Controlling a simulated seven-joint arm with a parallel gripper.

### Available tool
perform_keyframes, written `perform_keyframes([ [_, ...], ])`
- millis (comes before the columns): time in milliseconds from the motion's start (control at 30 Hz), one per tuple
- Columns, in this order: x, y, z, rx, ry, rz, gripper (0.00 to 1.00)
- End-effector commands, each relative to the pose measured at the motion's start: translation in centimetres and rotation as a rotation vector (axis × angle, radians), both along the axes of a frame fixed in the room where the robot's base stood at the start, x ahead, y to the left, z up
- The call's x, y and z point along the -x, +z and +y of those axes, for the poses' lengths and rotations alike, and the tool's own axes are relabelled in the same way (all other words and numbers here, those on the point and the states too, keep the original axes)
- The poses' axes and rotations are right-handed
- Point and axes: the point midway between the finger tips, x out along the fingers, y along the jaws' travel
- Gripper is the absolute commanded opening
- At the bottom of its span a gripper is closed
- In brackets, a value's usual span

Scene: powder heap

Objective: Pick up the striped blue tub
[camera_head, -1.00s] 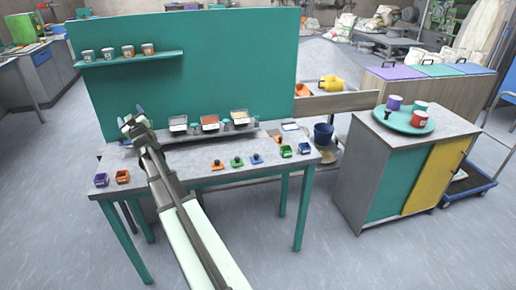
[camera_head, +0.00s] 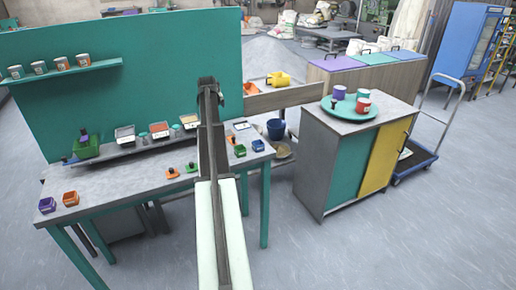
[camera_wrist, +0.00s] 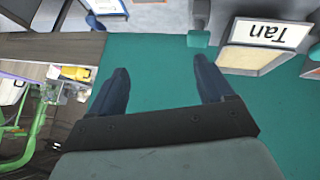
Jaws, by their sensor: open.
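A small blue tub (camera_head: 258,145) stands at the right end of the grey workbench, beside a green tub (camera_head: 239,151). It is too small for me to make out stripes. My gripper (camera_head: 219,92) is raised in front of the teal back panel, apart from the blue tub and above and left of it in the picture. In the wrist view my gripper (camera_wrist: 160,75) is open, with nothing between its two fingers and the teal panel behind them. The blue tub cannot be made out in the wrist view.
A purple tub (camera_head: 47,205) and an orange tub (camera_head: 71,199) stand at the bench's left end. Open bins line the back, one labelled Tan (camera_wrist: 265,40). My arm hides part of the bench. A cabinet (camera_head: 350,160) with a round teal tray (camera_head: 349,114) stands right.

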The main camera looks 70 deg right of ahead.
Motion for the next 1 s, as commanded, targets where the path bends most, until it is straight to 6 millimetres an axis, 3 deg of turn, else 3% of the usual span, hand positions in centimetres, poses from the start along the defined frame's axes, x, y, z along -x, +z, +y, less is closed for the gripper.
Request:
perform_keyframes([
  [33,2.6,-0.4,-1.0,-0.064,-0.02,0.036,0.81],
  [200,10.8,-1.6,-1.7,-0.299,-0.057,0.146,0.81],
  [300,14.9,-1.7,-1.5,-0.426,-0.067,0.191,0.81],
  [433,18.7,-1.5,-0.9,-0.549,-0.069,0.225,0.81],
  [600,21.0,-1.3,-0.3,-0.63,-0.068,0.244,0.81],
  [733,21.3,-1.8,-0.2,-0.644,-0.068,0.247,0.81],
  [1000,21.3,-5.4,-0.1,-0.643,-0.067,0.247,0.81],
])
